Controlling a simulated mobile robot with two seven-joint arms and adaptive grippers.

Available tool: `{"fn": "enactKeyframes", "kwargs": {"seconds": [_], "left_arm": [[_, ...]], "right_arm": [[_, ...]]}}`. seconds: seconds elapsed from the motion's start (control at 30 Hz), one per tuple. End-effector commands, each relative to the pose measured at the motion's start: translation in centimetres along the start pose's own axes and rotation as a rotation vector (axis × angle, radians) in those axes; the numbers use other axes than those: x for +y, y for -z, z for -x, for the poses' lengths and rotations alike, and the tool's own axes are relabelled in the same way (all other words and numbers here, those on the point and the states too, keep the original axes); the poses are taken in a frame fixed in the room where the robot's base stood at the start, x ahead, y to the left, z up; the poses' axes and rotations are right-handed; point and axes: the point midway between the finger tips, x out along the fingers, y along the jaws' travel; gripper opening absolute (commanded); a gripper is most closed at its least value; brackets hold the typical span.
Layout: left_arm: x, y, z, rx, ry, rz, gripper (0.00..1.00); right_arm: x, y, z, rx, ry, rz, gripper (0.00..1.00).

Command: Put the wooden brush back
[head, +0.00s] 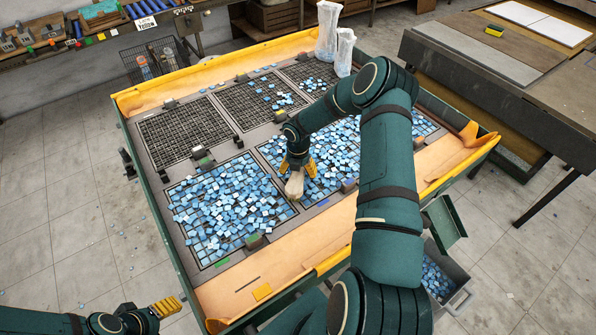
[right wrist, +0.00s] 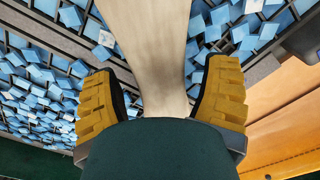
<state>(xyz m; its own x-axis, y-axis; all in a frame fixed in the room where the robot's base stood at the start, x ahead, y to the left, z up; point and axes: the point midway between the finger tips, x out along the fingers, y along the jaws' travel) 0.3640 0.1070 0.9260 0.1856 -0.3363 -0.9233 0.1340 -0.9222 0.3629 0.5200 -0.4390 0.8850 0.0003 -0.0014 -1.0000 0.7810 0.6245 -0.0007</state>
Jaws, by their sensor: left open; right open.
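The wooden brush (head: 295,184) is pale and stands between two tile-filled grids on the mosaic table, under my right gripper (head: 299,168). In the right wrist view its pale wooden handle (right wrist: 156,50) runs between the two yellow fingers of my right gripper (right wrist: 162,100). The fingers are open, one on each side of the handle, with gaps visible. The brush's far end is out of that view. My left gripper (head: 168,307) is open and empty at the lower left, outside the table's edge.
The table (head: 215,285) has grids with many loose blue tiles and a raised yellow-wood rim. Clear plastic bags (head: 327,32) stand at the back. A grey bin of tiles (head: 440,275) is at the lower right. A workbench (head: 480,65) stands to the right.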

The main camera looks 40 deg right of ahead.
Motion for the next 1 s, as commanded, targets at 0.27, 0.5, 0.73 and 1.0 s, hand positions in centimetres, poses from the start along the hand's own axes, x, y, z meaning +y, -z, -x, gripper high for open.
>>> {"fn": "enactKeyframes", "kwargs": {"seconds": [0.27, 0.5, 0.73, 1.0], "left_arm": [[0.1, 0.1, 0.3, 0.0, 0.0, -0.001, 0.63], [0.1, 0.0, 0.2, 0.0, 0.0, 0.0, 0.63], [0.1, 0.0, 0.2, 0.0, 0.0, 0.0, 0.63], [0.1, 0.0, 0.2, 0.0, 0.0, 0.0, 0.63]], "right_arm": [[0.0, -0.1, 1.8, -0.003, -0.001, -0.001, 0.75], [0.0, -0.1, 6.7, -0.004, -0.001, 0.0, 0.75], [0.0, -0.1, 10.7, -0.002, 0.0, -0.001, 0.75], [0.0, 0.0, 12.3, 0.001, 0.0, 0.001, 0.75]]}}
